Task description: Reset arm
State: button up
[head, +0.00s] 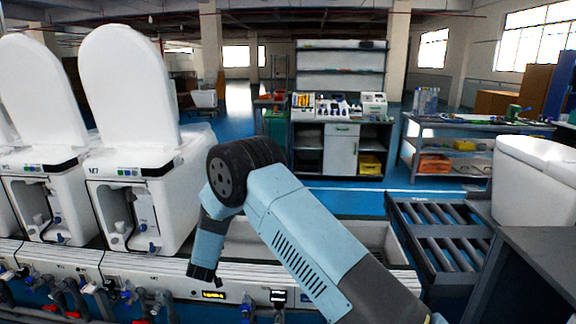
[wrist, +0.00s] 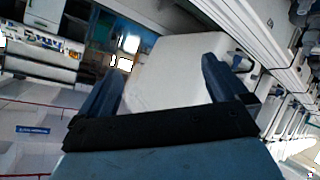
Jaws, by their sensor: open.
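My arm (head: 310,245) rises from the lower right in the head view, bends at a black joint, and its end hangs down over the front edge of the line. My gripper (wrist: 164,66) shows in the wrist view with its two dark blue fingers spread apart. A white smooth block-like surface (wrist: 175,75) shows between and beyond the fingers; how far off it is, I cannot tell. In the head view the end of the arm (head: 204,272) is low and in front of the white line, and the fingers are hard to make out.
White toilets with raised lids (head: 128,90) stand on the line at left, close to my arm. A roller conveyor (head: 450,245) and a white toilet part (head: 535,180) are at right. A workbench (head: 340,150) and a table (head: 470,128) stand behind. Blue floor between is open.

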jog(key=d+r+m+g+y, duration=0.1)
jog(key=d+r, duration=0.5)
jog(key=r, duration=0.4)
jog(key=d+r+m, duration=0.1)
jog(key=d+r, duration=0.5)
jog(key=r, duration=0.3)
jog(key=d+r+m+g+y, duration=0.1)
jog(key=d+r, duration=0.5)
jog(key=r, duration=0.4)
jog(key=s+d+r+m+g+h, duration=0.1)
jog(key=s+d+r, duration=1.05)
jog(key=d, duration=0.35)
jog(key=s+d+m+g+h, duration=0.1)
jog(key=s+d, duration=0.5)
jog(key=s, duration=0.4)
jog(key=s+d+r+m+g+h, duration=0.1)
jog(key=s+d+m, duration=0.1)
jog(key=s+d, duration=0.5)
jog(key=s+d+m+g+h, duration=0.1)
jog(key=s+d+m, duration=0.1)
jog(key=s+d, duration=0.5)
jog(key=s, duration=0.6)
jog(key=shift+s+r+h, duration=0.3)
jog(key=shift+s+h, duration=0.05)
jog(key=shift+h, duration=0.05)
